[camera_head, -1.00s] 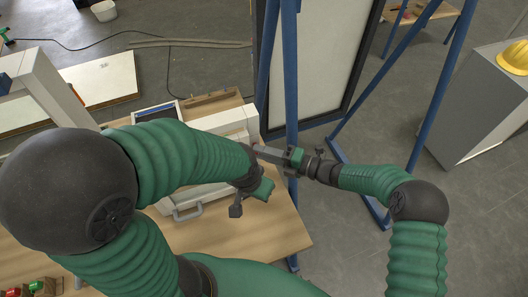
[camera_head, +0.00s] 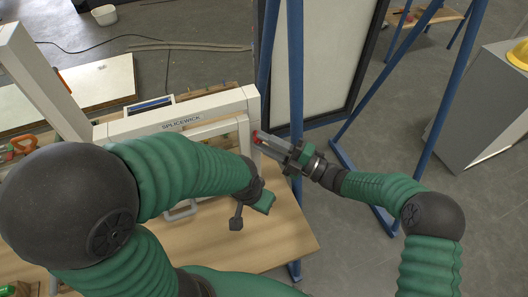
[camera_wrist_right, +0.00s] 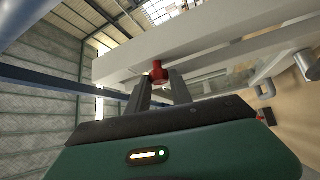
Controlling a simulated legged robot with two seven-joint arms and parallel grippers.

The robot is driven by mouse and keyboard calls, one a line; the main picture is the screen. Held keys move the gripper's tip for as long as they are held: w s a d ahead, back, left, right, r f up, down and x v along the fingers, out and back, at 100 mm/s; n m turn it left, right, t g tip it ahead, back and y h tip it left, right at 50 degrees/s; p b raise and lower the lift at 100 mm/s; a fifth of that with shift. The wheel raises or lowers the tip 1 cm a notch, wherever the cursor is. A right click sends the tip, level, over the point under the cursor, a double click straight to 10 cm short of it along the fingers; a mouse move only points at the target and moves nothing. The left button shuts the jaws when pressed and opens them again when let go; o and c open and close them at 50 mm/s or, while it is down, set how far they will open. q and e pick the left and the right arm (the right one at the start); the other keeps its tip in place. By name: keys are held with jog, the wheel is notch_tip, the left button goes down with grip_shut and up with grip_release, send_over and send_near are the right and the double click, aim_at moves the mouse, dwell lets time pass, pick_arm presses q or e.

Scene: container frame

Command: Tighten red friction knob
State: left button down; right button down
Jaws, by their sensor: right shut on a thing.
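The red friction knob (camera_head: 258,137) sits on the right side of the white frame (camera_head: 243,99), near its right upright. My right gripper (camera_head: 264,141) comes in from the right and its fingertips are at the knob. In the right wrist view the knob (camera_wrist_right: 157,72) shows between the two fingertips (camera_wrist_right: 158,84), which are shut on it. My left gripper (camera_head: 242,207) is over the table, below the frame's right end. Its fingers are too small and partly hidden to tell whether they are open.
The frame's label SPLICEWICK and a grey handle (camera_head: 181,211) are on its front side. The wooden table (camera_head: 270,235) has bare room at its right. Blue posts (camera_head: 296,110) stand close behind my right gripper. A grey cabinet (camera_head: 482,112) stands at the right.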

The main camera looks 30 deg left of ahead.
pick_arm(q)
jog(key=shift+s+b+x, duration=0.2)
jog(key=shift+b+x, duration=0.5)
jog(key=shift+x, duration=0.25)
jog(key=shift+s+b+x, duration=0.25)
jog(key=shift+b+x, duration=0.4)
jog(key=shift+x, duration=0.35)
pick_arm(e)
jog(key=shift+d+f+m+t+y, duration=0.1)
jog(key=shift+f+m+t+y, duration=0.2)
jog(key=shift+f+m+y, duration=0.5)
pick_arm(q)
jog(key=shift+f, duration=0.1)
pick_arm(e)
jog(key=shift+r+m+h, duration=0.25)
jog(key=shift+m+h, duration=0.05)
jog(key=c, duration=1.5)
grip_release()
jog(key=o, duration=0.3)
jog(key=shift+w, duration=0.1)
pick_arm(q)
jog(key=shift+w+d, duration=0.15)
jog(key=shift+d, duration=0.05)
pick_arm(e)
jog(key=shift+o, duration=0.3)
jog(key=shift+d+r, duration=0.15)
jog(key=shift+r, duration=0.1)
